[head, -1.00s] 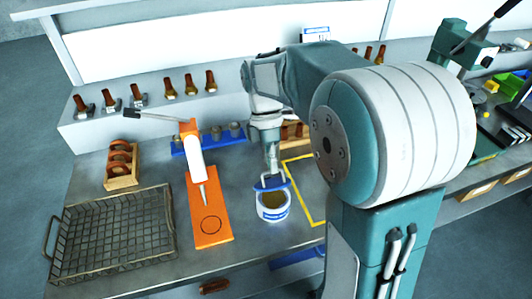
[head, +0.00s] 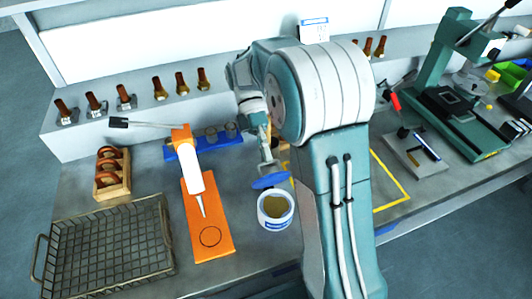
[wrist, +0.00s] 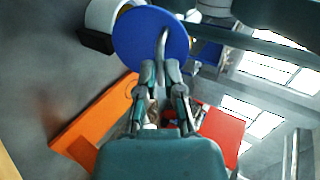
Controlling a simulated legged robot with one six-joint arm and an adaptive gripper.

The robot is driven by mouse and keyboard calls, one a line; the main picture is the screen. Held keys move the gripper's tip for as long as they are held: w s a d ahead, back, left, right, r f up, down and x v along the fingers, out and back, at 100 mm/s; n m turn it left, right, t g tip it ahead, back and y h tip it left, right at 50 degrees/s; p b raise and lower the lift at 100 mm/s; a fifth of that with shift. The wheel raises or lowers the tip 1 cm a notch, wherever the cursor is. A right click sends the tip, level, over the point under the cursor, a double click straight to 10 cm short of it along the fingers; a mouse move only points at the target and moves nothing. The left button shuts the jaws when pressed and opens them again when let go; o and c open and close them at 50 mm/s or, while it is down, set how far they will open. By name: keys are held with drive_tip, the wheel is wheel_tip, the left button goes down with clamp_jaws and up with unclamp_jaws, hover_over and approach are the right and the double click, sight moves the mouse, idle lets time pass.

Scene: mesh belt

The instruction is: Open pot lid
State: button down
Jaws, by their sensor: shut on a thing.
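The pot (head: 275,212) is a white tub with a blue label, standing upright on the grey table with its mouth open and yellowish-brown contents showing. The blue lid (head: 270,180) is off the pot, tilted, just above and behind its rim. My gripper (head: 266,168) is shut on the lid's handle. In the wrist view the round blue lid (wrist: 150,38) hangs from the fingers of my gripper (wrist: 161,66), which close around its curved grey handle. A white rounded shape at the top of the wrist view, partly behind the lid, looks like the pot (wrist: 103,14).
An orange board (head: 210,240) with a white and orange dispenser (head: 190,165) stands left of the pot. A wire basket (head: 105,245) lies further left. A blue rack (head: 215,142) is behind. A green press (head: 455,90) stands at the right.

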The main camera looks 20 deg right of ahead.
drive_tip(key=shift+f, duration=0.15)
drive_tip(key=c, duration=0.8)
unclamp_jaws()
drive_tip(key=shift+o, duration=0.2)
